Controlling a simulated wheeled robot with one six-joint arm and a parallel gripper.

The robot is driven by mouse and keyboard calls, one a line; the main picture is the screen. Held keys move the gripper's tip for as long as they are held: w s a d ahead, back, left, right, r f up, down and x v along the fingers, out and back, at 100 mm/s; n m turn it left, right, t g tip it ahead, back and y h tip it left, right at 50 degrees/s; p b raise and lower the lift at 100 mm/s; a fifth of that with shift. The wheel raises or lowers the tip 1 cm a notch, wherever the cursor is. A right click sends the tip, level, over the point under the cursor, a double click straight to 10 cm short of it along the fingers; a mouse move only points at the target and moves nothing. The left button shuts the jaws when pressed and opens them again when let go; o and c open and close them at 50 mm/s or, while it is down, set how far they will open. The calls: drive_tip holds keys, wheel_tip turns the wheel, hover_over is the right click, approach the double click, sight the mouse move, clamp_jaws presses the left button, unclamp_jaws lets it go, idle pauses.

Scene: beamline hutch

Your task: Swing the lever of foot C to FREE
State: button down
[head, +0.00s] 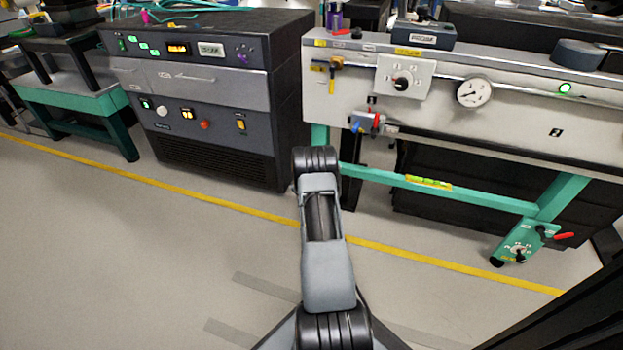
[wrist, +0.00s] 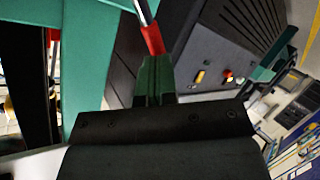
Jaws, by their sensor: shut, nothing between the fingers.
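In the wrist view a lever with a red grip (wrist: 152,38) and a bare metal rod stands just beyond my fingertips. My gripper (wrist: 156,62) is shut and empty, its tips at the near end of the red grip; I cannot tell whether they touch. Teal frame parts (wrist: 90,60) show to the left of the lever. The lever's scale and any foot letter are not visible there. In the head view my arm hides my gripper and the lower part of the near-left bench leg. Another foot plate (head: 520,243) with a dial and red lever (head: 564,236) is at the right; its letter is unreadable.
A dark cabinet (head: 215,120) with buttons stands left of the bench; it also shows behind the lever in the wrist view (wrist: 200,60). The teal crossbar (head: 470,197) carries a yellow-green level (head: 428,183). Open floor lies in front, crossed by a yellow line (head: 180,188).

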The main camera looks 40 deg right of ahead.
drive_tip(key=shift+r, duration=0.15)
idle(0.7)
drive_tip(key=r+p+v, duration=0.1)
drive_tip(key=p+v, duration=0.4)
drive_tip(key=v, duration=0.9)
drive_tip(key=shift+w+r, duration=0.3)
drive_tip(key=w+a+r+g+y+p, duration=0.15)
drive_tip(key=a+r+p, duration=0.35)
drive_tip(key=r, duration=0.5)
drive_tip(key=a+r+y+p, duration=0.2)
drive_tip(key=a+r+p, duration=0.35)
drive_tip(key=r, duration=0.45)
drive_tip(key=w+a+r+g+y+p, duration=0.1)
drive_tip(key=a+r+p, duration=0.45)
drive_tip(key=r, duration=0.55)
drive_tip(key=s+a+r+g+y+p, duration=0.2)
drive_tip(key=s+a+r+p, duration=0.5)
drive_tip(key=r, duration=0.5)
drive_tip(key=s+a+r+g+y+p, duration=0.1)
drive_tip(key=s+a+r+g+p, duration=0.2)
drive_tip(key=s+a+r+p, duration=0.5)
drive_tip(key=s+a+r, duration=0.1)
drive_tip(key=s+r, duration=0.3)
drive_tip(key=r, duration=0.1)
drive_tip(key=shift+s+a+y, duration=0.15)
drive_tip(key=shift+a+y, duration=0.15)
drive_tip(key=shift+y, duration=0.05)
